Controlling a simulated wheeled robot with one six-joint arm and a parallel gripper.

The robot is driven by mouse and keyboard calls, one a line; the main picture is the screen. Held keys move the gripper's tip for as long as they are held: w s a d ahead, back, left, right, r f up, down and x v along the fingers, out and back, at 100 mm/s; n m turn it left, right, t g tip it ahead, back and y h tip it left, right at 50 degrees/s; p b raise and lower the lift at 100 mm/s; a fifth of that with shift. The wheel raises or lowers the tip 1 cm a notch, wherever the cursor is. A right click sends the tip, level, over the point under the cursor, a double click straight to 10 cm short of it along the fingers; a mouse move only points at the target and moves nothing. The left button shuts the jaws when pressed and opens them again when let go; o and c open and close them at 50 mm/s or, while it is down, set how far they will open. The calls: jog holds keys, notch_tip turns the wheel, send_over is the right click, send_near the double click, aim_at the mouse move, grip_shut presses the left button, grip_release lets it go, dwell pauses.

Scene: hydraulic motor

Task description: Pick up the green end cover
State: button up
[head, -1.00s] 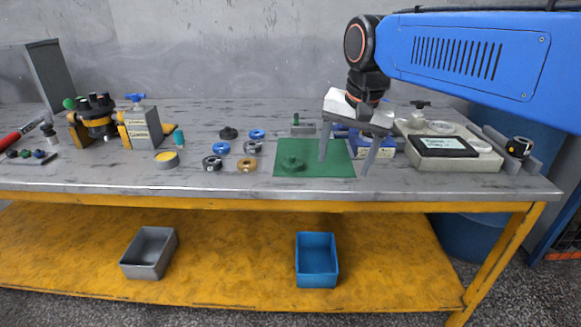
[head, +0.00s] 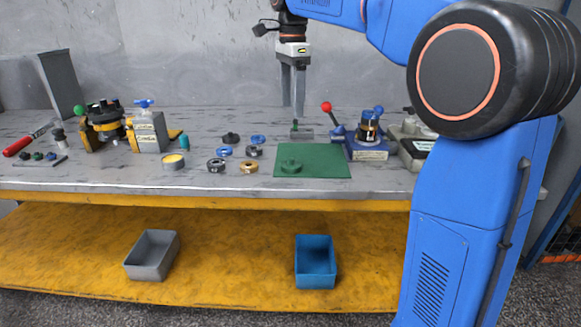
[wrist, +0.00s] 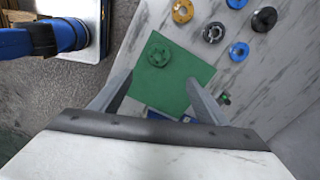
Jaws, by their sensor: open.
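The green end cover (head: 291,165) is a round flanged part with a raised middle. It lies on a green mat (head: 325,163) on the workbench, near the mat's left front. In the wrist view the green end cover (wrist: 158,51) shows beyond my fingertips, toward the upper left of the mat (wrist: 178,88). My gripper (head: 293,112) points down above the back of the bench, behind and above the cover. In the wrist view my gripper (wrist: 160,82) has its two fingers spread wide with nothing between them.
Blue, black and orange rings (head: 249,167) lie left of the mat. A blue fixture with a red-knobbed lever (head: 367,150) stands right of it. A small grey block with a green pin (head: 301,133) is behind it. A grey bin (head: 152,255) and a blue bin (head: 315,262) sit on the lower shelf.

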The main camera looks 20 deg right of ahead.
send_over(291, 158)
notch_tip(291, 158, down, 12)
jog(key=shift+d+r, duration=0.1)
jog(key=shift+s+f, duration=0.15)
jog(key=shift+f, duration=2.55)
jog(key=c, duration=1.3)
